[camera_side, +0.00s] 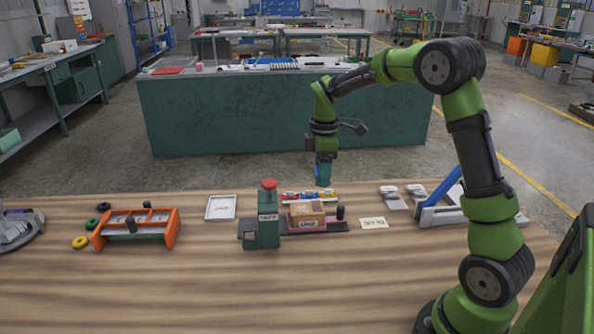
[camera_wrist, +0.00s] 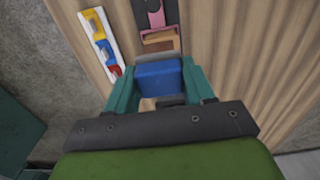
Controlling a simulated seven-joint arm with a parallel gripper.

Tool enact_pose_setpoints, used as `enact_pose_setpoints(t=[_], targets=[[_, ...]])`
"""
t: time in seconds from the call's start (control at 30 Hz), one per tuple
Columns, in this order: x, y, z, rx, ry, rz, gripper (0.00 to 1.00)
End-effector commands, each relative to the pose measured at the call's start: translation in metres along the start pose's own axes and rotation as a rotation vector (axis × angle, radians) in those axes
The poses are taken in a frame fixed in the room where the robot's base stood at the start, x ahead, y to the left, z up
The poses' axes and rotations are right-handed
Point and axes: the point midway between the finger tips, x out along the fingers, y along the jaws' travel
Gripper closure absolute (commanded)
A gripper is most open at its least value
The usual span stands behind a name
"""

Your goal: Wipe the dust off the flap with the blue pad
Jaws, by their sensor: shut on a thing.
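My gripper (camera_side: 323,166) hangs pointing down above the back edge of the wooden table, near the multicoloured strip. It is shut on the blue pad (camera_wrist: 158,80), which sits between its teal fingers in the wrist view. In the side view the pad is hard to tell apart from the fingers. A blue and grey frame with a pale slanted panel (camera_side: 453,196) stands at the right, apart from my gripper; it may be the flap, but I cannot be sure. Dust is too small to make out.
A green block with a red knob (camera_side: 268,184) and a small brown box (camera_side: 307,214) stand mid-table. The multicoloured strip (camera_wrist: 100,42) lies behind them. An orange-sided rack (camera_side: 137,226), a white tray (camera_side: 221,207) and coloured rings are left. The front of the table is clear.

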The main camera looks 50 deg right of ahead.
Motion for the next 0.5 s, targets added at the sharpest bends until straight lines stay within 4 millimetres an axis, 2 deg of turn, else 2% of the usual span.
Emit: enact_pose_setpoints(t=[0.1, 0.3, 0.5], targets=[[0.001, 0.000, -0.005, -0.002, 0.000, 0.000, 0.76], [0.002, -0.002, -0.035, -0.003, -0.001, 0.000, 0.76], [0.010, -0.002, -0.035, 0.000, -0.001, -0.001, 0.76]])
